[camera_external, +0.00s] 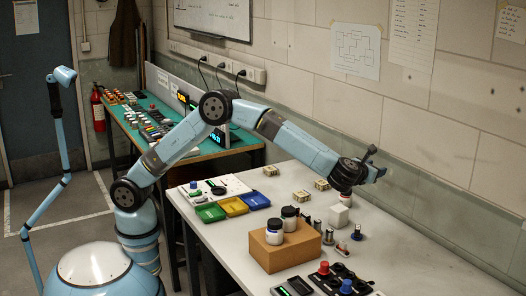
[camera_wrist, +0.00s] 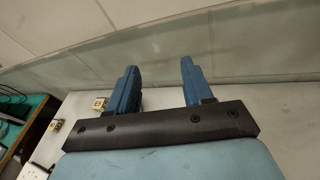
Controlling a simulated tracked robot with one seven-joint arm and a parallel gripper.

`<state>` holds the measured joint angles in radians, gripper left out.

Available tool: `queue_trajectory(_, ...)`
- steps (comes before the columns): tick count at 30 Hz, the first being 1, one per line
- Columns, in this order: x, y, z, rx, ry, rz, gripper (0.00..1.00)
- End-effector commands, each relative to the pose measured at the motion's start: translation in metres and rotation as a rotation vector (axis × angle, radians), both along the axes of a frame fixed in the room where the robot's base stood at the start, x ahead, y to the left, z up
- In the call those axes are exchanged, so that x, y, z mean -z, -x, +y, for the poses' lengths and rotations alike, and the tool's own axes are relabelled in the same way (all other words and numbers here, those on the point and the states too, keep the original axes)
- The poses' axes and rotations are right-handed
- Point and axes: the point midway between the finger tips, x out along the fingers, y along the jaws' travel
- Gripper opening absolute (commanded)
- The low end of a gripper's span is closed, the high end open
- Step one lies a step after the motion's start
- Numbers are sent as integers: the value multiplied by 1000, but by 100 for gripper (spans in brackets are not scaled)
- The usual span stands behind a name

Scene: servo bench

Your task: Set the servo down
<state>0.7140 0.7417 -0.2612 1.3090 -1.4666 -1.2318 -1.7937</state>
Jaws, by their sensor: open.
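My gripper (camera_external: 374,162) is at the far right end of my arm, raised above the back of the white bench (camera_external: 208,238). In the wrist view its two blue fingers (camera_wrist: 158,72) stand apart with nothing between them. I cannot single out the servo for certain. Small beige-and-dark blocks lie on the bench: one at the back left (camera_external: 271,170), one in the middle (camera_external: 301,196) and one nearer my gripper (camera_external: 321,184). Two such blocks show left of the fingers in the wrist view, one close to the left finger (camera_wrist: 100,103).
A white block (camera_external: 339,215) stands below my gripper, with a small reddish-topped item (camera_external: 345,199) behind it. A cardboard box (camera_external: 279,250) carries dark-lidded jars (camera_external: 289,219). Coloured trays (camera_external: 233,206) lie to the left. The wall (camera_external: 440,130) is close behind my gripper.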

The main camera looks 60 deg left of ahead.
Motion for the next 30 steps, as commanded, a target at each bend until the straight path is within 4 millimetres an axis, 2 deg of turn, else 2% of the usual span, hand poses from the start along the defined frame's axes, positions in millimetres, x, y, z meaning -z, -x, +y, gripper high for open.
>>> queue_trajectory(1,-25,-7,14,49,-41,-15,50)
queue_trajectory(6,-93,-18,49,235,-237,-54,50)
queue_trajectory(11,-145,-14,86,393,-452,-85,50)
queue_trajectory(15,-180,-1,121,517,-661,-103,50)
queue_trajectory(22,-215,40,182,699,-1028,-104,50)
queue_trajectory(27,-221,81,232,828,-1308,-75,50)
queue_trajectory(30,-217,110,262,904,-1471,-46,50)
